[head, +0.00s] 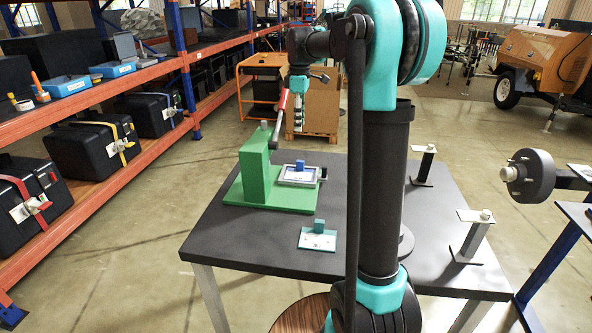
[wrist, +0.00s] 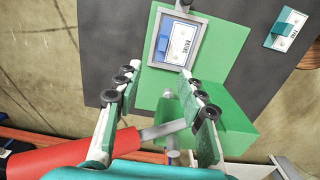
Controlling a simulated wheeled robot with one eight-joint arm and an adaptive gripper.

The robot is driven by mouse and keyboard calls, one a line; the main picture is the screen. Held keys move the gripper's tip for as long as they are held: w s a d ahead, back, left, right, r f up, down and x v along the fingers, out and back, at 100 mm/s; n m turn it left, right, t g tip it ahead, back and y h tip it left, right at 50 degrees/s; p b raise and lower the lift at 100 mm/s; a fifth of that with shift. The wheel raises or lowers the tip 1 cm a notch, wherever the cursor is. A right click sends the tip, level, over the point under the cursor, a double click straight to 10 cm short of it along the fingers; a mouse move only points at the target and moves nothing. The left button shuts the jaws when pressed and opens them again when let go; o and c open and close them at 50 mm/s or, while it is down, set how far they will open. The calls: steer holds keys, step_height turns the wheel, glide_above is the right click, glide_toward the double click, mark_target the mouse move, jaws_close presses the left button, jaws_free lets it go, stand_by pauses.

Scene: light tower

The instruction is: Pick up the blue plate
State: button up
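The blue plate (head: 298,173), with a blue block grip and a white label, lies in a grey frame on the green fixture (head: 256,165). In the wrist view the blue plate (wrist: 180,42) is fully visible inside the frame (wrist: 152,40), beyond my fingertips. My gripper (wrist: 157,76) is open and empty. In the head view my gripper (head: 298,122) hangs above the fixture, apart from the plate. A second, teal plate (head: 318,239) with a white label lies on the dark table; it also shows in the wrist view (wrist: 288,28).
A red-handled lever (head: 281,105) rises from the fixture close beside my gripper; its red grip (wrist: 65,160) shows in the wrist view. Two small stands (head: 425,165) are at the table's right. The dark table (head: 230,235) is clear at front left.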

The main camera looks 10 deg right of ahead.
glide_above(299, 161)
steer(key=f, duration=0.9)
steer(key=shift+w+d+f, duration=0.1)
steer(key=shift+w+f, duration=0.15)
steer(key=shift+w, duration=0.05)
steer(key=shift+s+f, duration=0.2)
steer(key=shift+f, duration=2.9)
steer(key=shift+c, duration=0.5)
jaws_close()
